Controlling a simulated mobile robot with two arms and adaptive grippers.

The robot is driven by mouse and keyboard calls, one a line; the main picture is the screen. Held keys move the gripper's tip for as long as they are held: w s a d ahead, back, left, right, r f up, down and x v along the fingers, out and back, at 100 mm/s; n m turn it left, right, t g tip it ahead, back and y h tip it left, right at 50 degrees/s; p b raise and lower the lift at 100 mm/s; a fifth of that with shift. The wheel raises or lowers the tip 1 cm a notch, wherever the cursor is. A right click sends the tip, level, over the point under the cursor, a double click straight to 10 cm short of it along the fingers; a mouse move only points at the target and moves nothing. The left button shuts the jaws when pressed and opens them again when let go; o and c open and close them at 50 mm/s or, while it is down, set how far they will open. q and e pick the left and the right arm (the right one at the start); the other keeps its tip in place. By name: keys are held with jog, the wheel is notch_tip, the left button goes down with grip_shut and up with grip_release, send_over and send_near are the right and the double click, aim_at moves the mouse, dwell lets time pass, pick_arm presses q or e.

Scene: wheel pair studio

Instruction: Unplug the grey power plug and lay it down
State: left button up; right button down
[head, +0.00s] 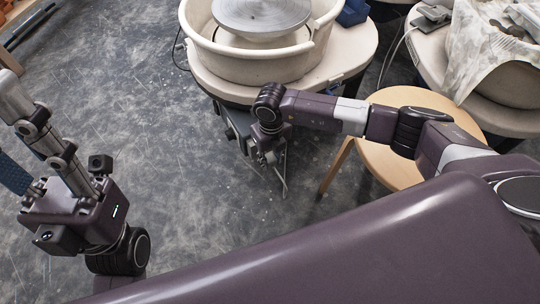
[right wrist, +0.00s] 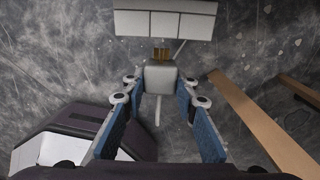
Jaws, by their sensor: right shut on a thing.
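The grey power plug (right wrist: 160,78) is between the fingertips of my right gripper (right wrist: 160,88), which is shut on it. Its brass prongs (right wrist: 162,54) show bare and point to the top of the right wrist view, towards a white socket strip (right wrist: 165,22). A gap shows between prongs and strip. A pale cable runs back from the plug between the fingers. In the head view my right gripper (head: 270,158) is small, below the near potter's wheel, and the plug cannot be made out there. My left gripper (head: 18,138) is open and looks empty; its tips reach the left edge.
A potter's wheel with a cream basin (head: 250,62) stands just behind my right gripper. A round wooden stool (head: 385,165) stands under my right arm; its legs (right wrist: 262,125) show at the right wrist view's right. Scuffed grey floor (head: 190,210) lies clear between my arms.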

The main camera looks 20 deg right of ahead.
dwell(0.3)
jog(key=shift+s+d+p, duration=0.15)
jog(key=shift+s+p, duration=0.45)
jog(key=shift+s, duration=0.2)
